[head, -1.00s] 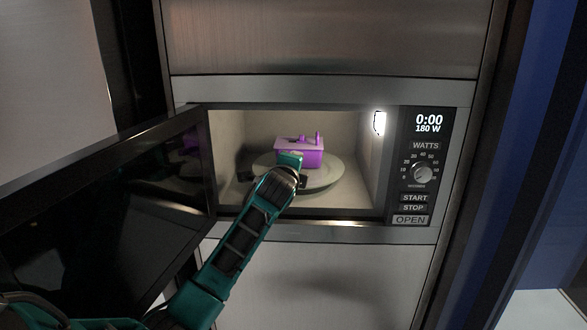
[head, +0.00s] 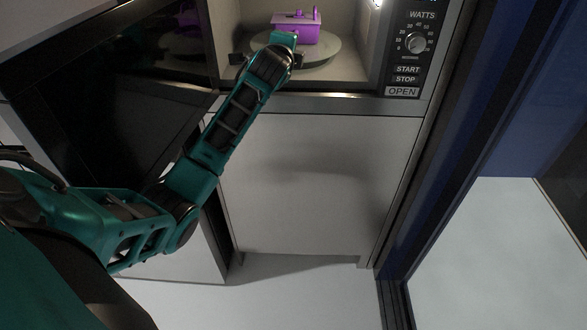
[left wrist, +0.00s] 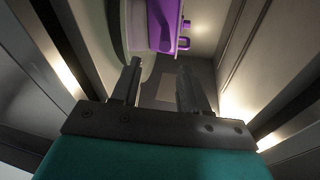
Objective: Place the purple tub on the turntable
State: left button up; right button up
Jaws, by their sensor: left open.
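The purple tub (head: 298,27) sits upright on the round turntable (head: 325,52) inside the open microwave in the head view. It also shows at the top of the left wrist view (left wrist: 165,28). My left gripper (left wrist: 155,75) is open and empty, its two fingers apart and pointing toward the tub with a gap between. In the head view my left arm reaches into the microwave's opening, and its wrist hides the front left of the turntable. My right gripper is not in view.
The microwave door (head: 110,70) hangs open on the left, beside my left arm. The control panel (head: 408,50) is on the right of the opening. A pale cabinet front (head: 310,180) lies below, with clear floor (head: 290,295) in front.

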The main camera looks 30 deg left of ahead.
pick_arm(q)
jog(key=s+d+f+n+g+h, duration=0.1)
jog(key=s+d+f+n+h, duration=0.1)
jog(key=s+d+f, duration=0.4)
jog(key=s+d+f+n+h, duration=0.1)
jog(key=s+d+f+h, duration=0.15)
jog(key=f, duration=0.65)
jog(key=s+d+f+n+g+h, duration=0.1)
jog(key=s+d+f+n, duration=0.1)
jog(key=s+d+f, duration=0.4)
jog(key=s+d+f+n+g+h, duration=0.1)
jog(key=s+d+f+n, duration=0.2)
jog(key=s, duration=0.6)
jog(key=s+d+f+n+h, duration=0.2)
jog(key=s+d+f+n, duration=0.2)
jog(key=s, duration=0.6)
notch_tip(320, 180, down, 2)
jog(key=shift+d+f+n+g, duration=0.3)
jog(key=shift+d+g, duration=0.1)
jog(key=shift+d, duration=0.6)
jog(key=shift+a, duration=0.1)
